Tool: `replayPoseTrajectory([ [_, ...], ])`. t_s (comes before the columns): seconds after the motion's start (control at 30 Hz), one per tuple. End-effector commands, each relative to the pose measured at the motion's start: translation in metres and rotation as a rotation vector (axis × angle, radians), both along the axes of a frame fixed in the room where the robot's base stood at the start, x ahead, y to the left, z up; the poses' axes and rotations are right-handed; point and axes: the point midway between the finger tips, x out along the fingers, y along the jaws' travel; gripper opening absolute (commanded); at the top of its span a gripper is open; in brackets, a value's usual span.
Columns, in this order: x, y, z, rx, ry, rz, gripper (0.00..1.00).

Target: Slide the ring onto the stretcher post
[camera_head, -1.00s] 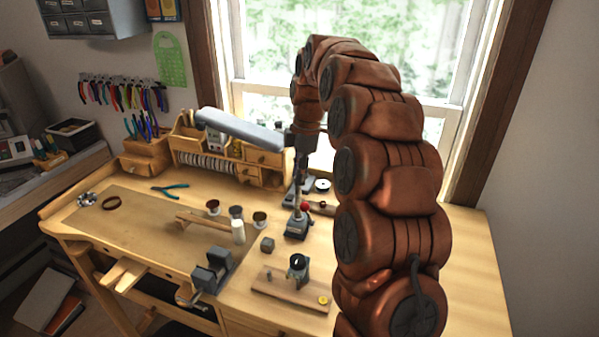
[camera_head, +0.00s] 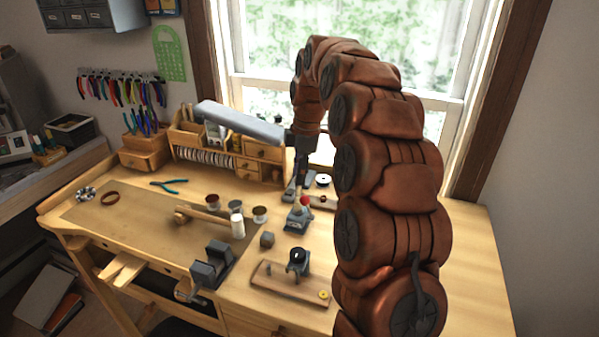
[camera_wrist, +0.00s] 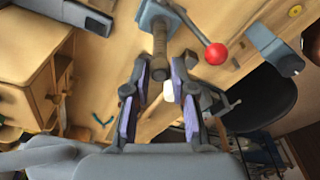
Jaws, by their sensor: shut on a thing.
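The ring stretcher (camera_head: 299,218) stands on the right part of the bench, with a red-balled lever. In the wrist view its brown tapered post (camera_wrist: 159,52) points toward my gripper, and the red ball (camera_wrist: 216,54) is beside it. My gripper (camera_wrist: 160,82) is above the stretcher, with its purple-padded fingers on both sides of the post's near end. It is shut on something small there. A darker band between the pads looks like the ring, but it is too small to make out clearly. In the head view my gripper (camera_head: 300,182) hides part of the post.
A brown band (camera_head: 109,198) and teal pliers (camera_head: 169,186) lie on the left bench. A wooden board (camera_head: 288,284) lies in front. The right bench side looks clear.

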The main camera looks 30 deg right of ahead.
Motion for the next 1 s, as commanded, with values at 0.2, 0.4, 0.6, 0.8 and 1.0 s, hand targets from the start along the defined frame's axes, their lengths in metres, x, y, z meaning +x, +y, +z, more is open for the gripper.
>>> replayPoseTrajectory([
  [0.2,0.0000,0.0000,-0.0009,0.000,0.000,0.000,0.08],
  [0.4,0.0000,-0.0001,-0.0009,0.000,0.000,0.000,0.38],
  [0.6,0.0000,-0.0001,-0.0009,0.000,0.000,0.000,0.54],
  [0.8,0.0000,-0.0001,-0.0009,0.000,0.000,0.000,0.54],
  [1.0,0.0005,-0.0011,0.0064,-0.001,-0.002,0.000,0.54],
])
